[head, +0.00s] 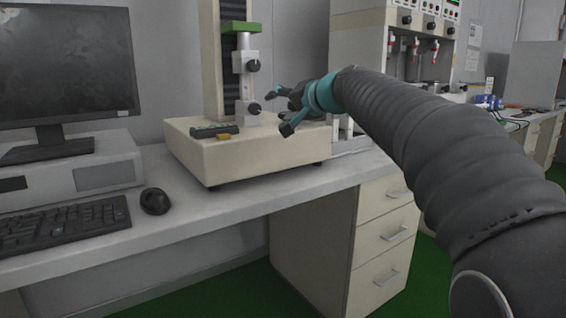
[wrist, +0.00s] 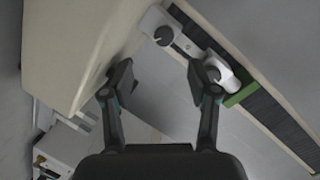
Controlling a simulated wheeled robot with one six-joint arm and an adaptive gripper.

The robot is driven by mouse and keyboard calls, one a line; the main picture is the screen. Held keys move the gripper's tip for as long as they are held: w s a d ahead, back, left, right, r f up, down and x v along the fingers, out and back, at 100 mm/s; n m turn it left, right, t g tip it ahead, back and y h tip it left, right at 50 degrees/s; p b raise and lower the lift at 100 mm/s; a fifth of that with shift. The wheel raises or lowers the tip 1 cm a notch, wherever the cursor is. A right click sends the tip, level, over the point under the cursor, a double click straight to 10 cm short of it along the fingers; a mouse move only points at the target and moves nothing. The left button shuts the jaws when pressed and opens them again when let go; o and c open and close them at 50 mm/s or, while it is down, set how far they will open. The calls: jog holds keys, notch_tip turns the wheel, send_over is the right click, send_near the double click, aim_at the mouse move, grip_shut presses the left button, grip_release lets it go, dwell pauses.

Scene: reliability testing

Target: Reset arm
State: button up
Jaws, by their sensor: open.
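My gripper (head: 279,112) is at the end of my dark, sleeved arm, which reaches in from the right in the head view. The fingers are apart with nothing between them, and they are beside the right part of the cream testing machine (head: 250,157). In the wrist view my gripper (wrist: 161,82) also shows open and empty. Grey clamp blocks with dark knobs (wrist: 167,36) and a green block (wrist: 243,92) lie beyond the fingertips there. Whether a finger touches the machine cannot be told.
A monitor (head: 66,68), keyboard (head: 62,226) and mouse (head: 155,201) are on the left of the white desk (head: 205,220). A black item (head: 214,131) and a small yellow piece (head: 223,137) lie on the machine's base. Another machine (head: 362,62) stands behind my arm.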

jog(key=s+f+g, duration=0.1)
jog(key=f, duration=0.2)
jog(key=s+d+f+g+h, duration=0.1)
jog(key=s+f, duration=0.1)
jog(key=f, duration=0.1)
jog(key=s+d+f+h, duration=0.1)
jog(key=s+f, duration=0.1)
jog(key=f, duration=0.2)
jog(key=shift+s+n+g+p, duration=0.1)
jog(key=shift+n+g+p, duration=0.25)
jog(key=shift+n+g, duration=0.05)
jog(key=s+d+f+n+g+h+p, duration=0.1)
jog(key=s+d+f, duration=0.3)
jog(key=s, duration=0.7)
jog(key=s+d+f+g+h+p, duration=0.1)
jog(key=s+d+f+h+p, duration=0.2)
jog(key=s, duration=0.9)
jog(key=s+d+f+n+g+h+p, duration=0.1)
jog(key=s+d+f+g+h+p, duration=0.1)
jog(key=s+d+f, duration=0.4)
jog(key=s+f+p, duration=0.1)
jog(key=s+f, duration=0.2)
jog(key=s, duration=0.2)
jog(key=shift+s+d+n+h, duration=0.15)
jog(key=shift+d+n+h, duration=0.15)
jog(key=shift+d+h, duration=0.1)
jog(key=shift+f, duration=0.1)
